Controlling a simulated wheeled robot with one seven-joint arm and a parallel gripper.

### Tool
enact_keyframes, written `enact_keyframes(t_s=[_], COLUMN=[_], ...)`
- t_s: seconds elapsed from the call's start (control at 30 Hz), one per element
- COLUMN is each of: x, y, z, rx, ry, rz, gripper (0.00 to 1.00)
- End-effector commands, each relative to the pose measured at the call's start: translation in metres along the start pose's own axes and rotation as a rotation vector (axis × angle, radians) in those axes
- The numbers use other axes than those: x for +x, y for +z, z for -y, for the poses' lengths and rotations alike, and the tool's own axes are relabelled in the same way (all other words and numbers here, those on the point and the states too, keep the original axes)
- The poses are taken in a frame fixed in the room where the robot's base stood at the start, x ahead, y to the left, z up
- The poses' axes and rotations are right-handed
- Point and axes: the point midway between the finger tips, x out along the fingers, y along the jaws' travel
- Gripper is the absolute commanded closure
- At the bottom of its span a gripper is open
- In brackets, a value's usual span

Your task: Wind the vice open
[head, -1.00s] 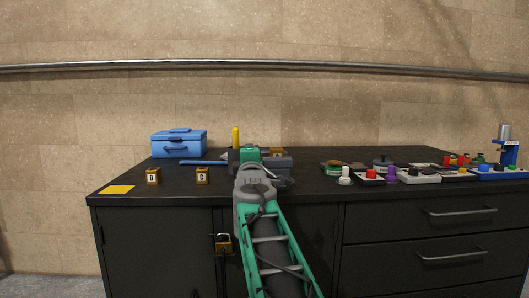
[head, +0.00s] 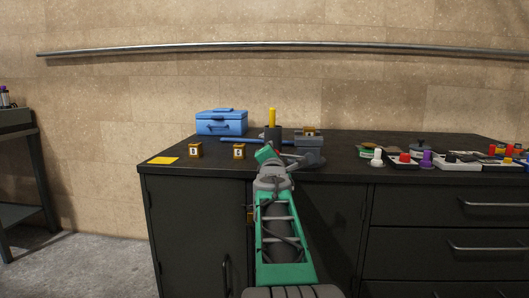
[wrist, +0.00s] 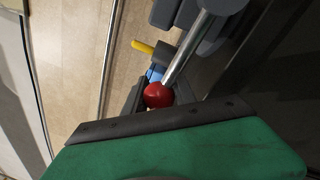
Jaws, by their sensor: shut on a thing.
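The vice is a grey block (head: 309,141) on the dark bench in the head view, partly hidden behind my arm. In the wrist view its grey body (wrist: 215,20) is at the top. A bare metal handle bar (wrist: 187,48) runs down from it to a red ball knob (wrist: 158,95). My gripper (wrist: 160,92) has its dark fingers on both sides of this knob and is shut on it. How far the jaws of the vice stand apart is not clear.
A dark holder with a yellow post (head: 272,118) stands beside the vice. A blue toolbox (head: 222,123), two small labelled blocks (head: 196,150) and a yellow square (head: 163,160) are to the left. Several colored knobs and button boxes (head: 404,160) fill the right side.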

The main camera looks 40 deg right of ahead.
Motion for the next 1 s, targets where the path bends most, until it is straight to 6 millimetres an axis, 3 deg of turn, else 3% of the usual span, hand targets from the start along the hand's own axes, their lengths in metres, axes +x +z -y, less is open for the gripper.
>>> enact_keyframes(t_s=[0.33, 0.37, 0.6, 0.87, 1.0], x=[0.0, 0.0, 0.0, -0.001, -0.017], y=[0.0, 0.0, -0.002, -0.002, -0.001], z=[0.005, 0.005, 0.003, 0.0, -0.002], rx=[-0.005, -0.005, -0.004, -0.003, -0.003], ry=[-0.009, -0.01, -0.005, -0.001, 0.001], rz=[0.001, 0.001, -0.001, -0.002, -0.002], gripper=[1.0, 0.66, 0.47, 0.47, 0.47])
